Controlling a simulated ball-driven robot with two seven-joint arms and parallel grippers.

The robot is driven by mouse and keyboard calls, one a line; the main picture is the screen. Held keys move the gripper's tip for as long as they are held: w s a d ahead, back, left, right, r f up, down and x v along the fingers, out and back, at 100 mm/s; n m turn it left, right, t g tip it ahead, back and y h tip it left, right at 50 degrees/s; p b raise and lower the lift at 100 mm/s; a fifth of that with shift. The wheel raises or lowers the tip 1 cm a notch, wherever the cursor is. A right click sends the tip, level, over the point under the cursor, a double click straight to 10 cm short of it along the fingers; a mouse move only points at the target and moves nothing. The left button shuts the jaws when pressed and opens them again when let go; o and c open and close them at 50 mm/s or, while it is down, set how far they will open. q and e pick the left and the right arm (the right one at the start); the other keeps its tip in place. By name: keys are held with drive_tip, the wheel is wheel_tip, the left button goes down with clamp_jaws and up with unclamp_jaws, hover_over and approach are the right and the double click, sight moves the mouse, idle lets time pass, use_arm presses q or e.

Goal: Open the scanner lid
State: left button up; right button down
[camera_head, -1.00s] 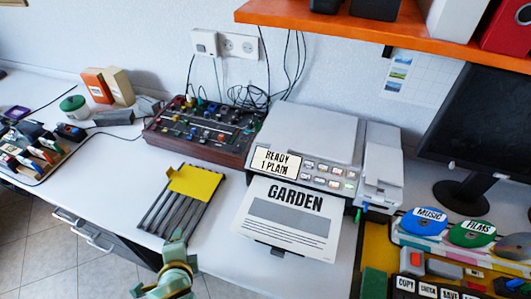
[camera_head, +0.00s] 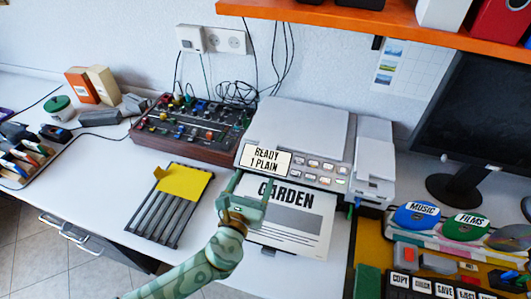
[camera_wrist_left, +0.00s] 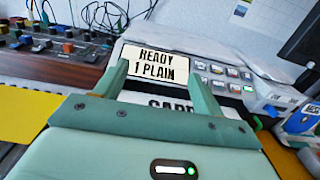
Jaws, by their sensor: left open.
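The grey scanner lid (camera_head: 300,127) lies flat and closed on top of the printer, behind its front panel. The panel carries a display sign (camera_head: 265,159) reading "READY 1 PLAIN" and several small buttons. A printed sheet headed "GARDEN" (camera_head: 297,222) lies in front of the panel. My left gripper (camera_head: 248,184) is open and empty, just in front of the display and over the sheet's left edge. In the left wrist view its two fingers (camera_wrist_left: 158,86) stand apart, with the display sign (camera_wrist_left: 154,68) beyond them. My right gripper is not in view.
A mixer with knobs (camera_head: 190,128) stands left of the printer. A rack with a yellow card (camera_head: 184,182) lies at front left. The orange shelf (camera_head: 400,25) overhangs the back right. A monitor (camera_head: 480,115) and disc rack (camera_head: 440,238) stand on the right.

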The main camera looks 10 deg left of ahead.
sight(266, 149)
use_arm(q)
drive_tip(key=w, duration=0.3)
drive_tip(key=w+d+b, duration=0.1)
drive_tip(key=w, duration=0.3)
drive_tip(key=w+d+b, duration=0.1)
drive_tip(key=w, duration=0.2)
drive_tip(key=shift+w, duration=0.3)
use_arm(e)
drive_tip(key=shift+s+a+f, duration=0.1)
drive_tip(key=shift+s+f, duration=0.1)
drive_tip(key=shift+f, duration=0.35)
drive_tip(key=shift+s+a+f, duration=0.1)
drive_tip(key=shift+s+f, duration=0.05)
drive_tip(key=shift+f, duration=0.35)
